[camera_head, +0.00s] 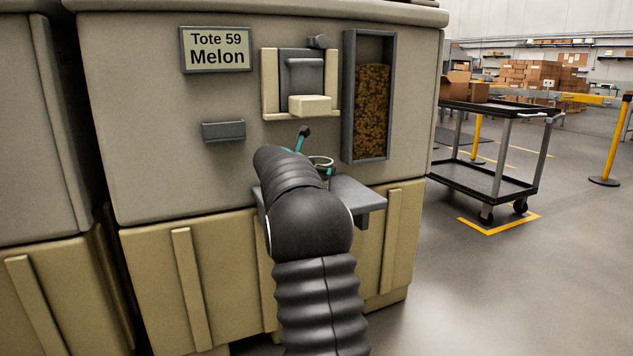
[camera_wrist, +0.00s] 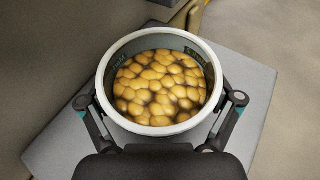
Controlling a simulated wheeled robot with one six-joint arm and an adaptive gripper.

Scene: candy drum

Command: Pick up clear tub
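The clear tub (camera_wrist: 160,131) has a pale round rim and is full of yellow-brown candies in the wrist view. It stands upright over the grey shelf (camera_wrist: 258,78). In the head view only part of its rim (camera_head: 321,160) shows behind my arm. My gripper (camera_wrist: 160,95) has one finger on each side of the tub, close against its wall below the rim. The fingertips are hidden by the tub, so I cannot tell whether they press on it. The shelf (camera_head: 358,192) juts from the front of the dispenser.
Above the shelf are a chute with a pale flap (camera_head: 310,105) and a window of brown candies (camera_head: 372,110). A "Tote 59 Melon" sign (camera_head: 216,49) and a small grey ledge (camera_head: 223,131) are at left. A black cart (camera_head: 490,180) stands right; open floor lies in front of it.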

